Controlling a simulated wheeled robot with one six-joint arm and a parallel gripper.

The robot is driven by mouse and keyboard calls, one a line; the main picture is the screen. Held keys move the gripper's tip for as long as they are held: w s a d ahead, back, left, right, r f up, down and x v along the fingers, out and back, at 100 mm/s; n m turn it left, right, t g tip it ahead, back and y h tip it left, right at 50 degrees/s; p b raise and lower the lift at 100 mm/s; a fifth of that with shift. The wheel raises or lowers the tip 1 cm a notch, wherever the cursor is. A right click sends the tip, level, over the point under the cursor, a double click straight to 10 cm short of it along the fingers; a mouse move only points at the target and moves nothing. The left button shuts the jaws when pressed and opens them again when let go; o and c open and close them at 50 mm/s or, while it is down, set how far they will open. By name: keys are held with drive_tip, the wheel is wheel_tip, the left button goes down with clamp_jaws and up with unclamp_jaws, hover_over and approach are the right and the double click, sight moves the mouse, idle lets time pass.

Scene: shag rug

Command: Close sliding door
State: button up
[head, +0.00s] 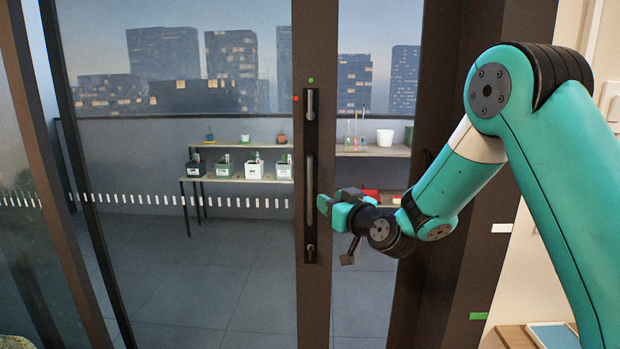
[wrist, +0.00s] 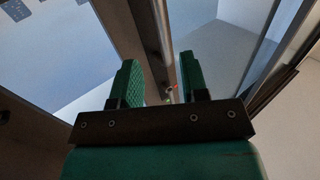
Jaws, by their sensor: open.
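The sliding door's dark upright frame (head: 325,290) stands mid-picture in the head view, with a glass pane at its left. Its long vertical handle (head: 309,180) is set in the frame's face. To the right, a strip of balcony shows between this frame and the dark jamb (head: 460,260). My gripper (head: 324,206) is at the frame, just right of the handle's lower part. In the wrist view, my gripper (wrist: 158,60) has its two green fingers apart, with a long bar (wrist: 162,35) running between them in the picture. I cannot tell whether the fingers touch it.
Beyond the glass, a balcony holds a shelf (head: 240,178) with several planters and, further right, another shelf (head: 375,151) with a white pot. A wooden surface with a blue-topped item (head: 553,335) is at the lower right. My arm spans the right side.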

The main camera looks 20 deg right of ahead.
sight(311, 189)
drive_tip(key=p+x, duration=0.3)
drive_tip(key=x, duration=0.7)
drive_tip(key=shift+w, duration=0.1)
drive_tip(key=shift+c, duration=0.3)
clamp_jaws()
